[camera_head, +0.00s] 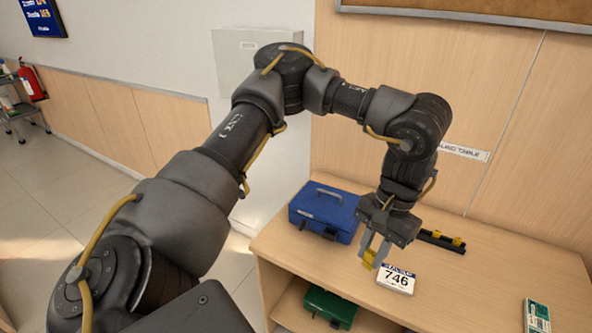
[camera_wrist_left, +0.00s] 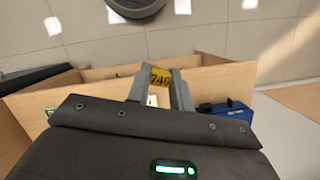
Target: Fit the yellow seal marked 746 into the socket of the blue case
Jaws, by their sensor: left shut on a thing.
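My left gripper (camera_head: 374,252) is shut on the yellow seal (camera_head: 370,259) and holds it above the table, near its front edge. In the left wrist view the seal (camera_wrist_left: 161,76) reads 746 between the fingertips (camera_wrist_left: 160,82). The blue case (camera_head: 324,211) stands closed-looking on the table, to the left of the gripper, with its handle on top. Part of it shows in the left wrist view (camera_wrist_left: 228,112). I cannot make out its socket clearly. My right gripper is not in view.
A white card marked 746 (camera_head: 396,279) lies just right of the seal. A black rack with yellow pieces (camera_head: 440,241) is behind the gripper. A green case (camera_head: 329,306) sits on the shelf below. A green-and-white item (camera_head: 537,316) lies at the right. The table's right middle is clear.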

